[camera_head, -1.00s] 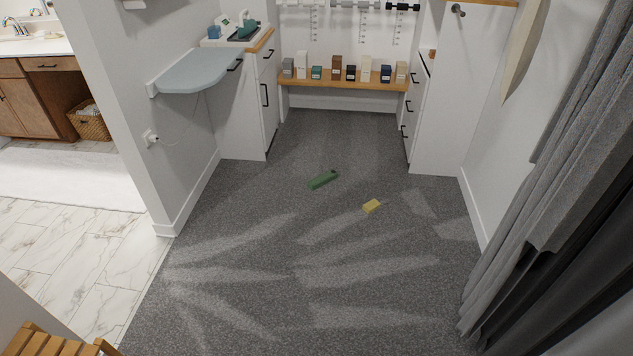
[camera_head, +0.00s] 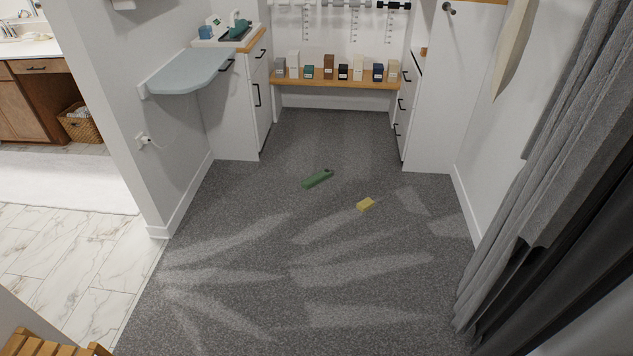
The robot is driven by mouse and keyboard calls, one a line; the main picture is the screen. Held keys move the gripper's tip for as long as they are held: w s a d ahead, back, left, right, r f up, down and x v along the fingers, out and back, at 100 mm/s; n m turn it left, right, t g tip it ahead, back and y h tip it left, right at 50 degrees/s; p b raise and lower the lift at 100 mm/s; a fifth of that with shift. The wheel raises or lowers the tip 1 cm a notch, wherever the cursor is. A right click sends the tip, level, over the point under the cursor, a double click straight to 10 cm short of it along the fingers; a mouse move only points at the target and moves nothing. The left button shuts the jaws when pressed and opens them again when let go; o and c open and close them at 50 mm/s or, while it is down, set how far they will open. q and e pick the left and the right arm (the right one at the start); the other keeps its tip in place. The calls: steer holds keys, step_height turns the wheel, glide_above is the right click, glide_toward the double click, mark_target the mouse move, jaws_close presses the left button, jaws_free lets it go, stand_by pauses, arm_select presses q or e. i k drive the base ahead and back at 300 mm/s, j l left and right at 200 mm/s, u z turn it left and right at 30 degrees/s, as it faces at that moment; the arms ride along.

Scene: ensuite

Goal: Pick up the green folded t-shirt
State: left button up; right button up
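A small green item (camera_head: 317,178) lies on the grey carpet in the middle of the view. It is long and narrow with a dark spot at its far right end; I cannot tell for sure that it is the folded t-shirt. Another dark green object (camera_head: 239,29) sits in a white tray on the left counter, too small to make out. Neither of my grippers shows in this view.
A blue-grey ironing board (camera_head: 190,71) juts from the left wall. A wooden shelf (camera_head: 335,83) with several boxes stands at the back. Grey curtains (camera_head: 545,170) hang right; a slatted wooden piece (camera_head: 45,346) is at lower left.

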mark_target(315, 179)
steer(key=i+u, duration=0.3)
steer(key=i, duration=0.85)
steer(key=i+z, duration=0.1)
steer(key=i, duration=0.4)
steer(key=i+j+z, duration=0.15)
steer(key=i, duration=0.4)
steer(key=i+j+z, duration=0.1)
steer(key=i, duration=0.4)
steer(key=i+j+z, duration=0.1)
steer(key=i+j, duration=0.15)
steer(key=i, duration=0.25)
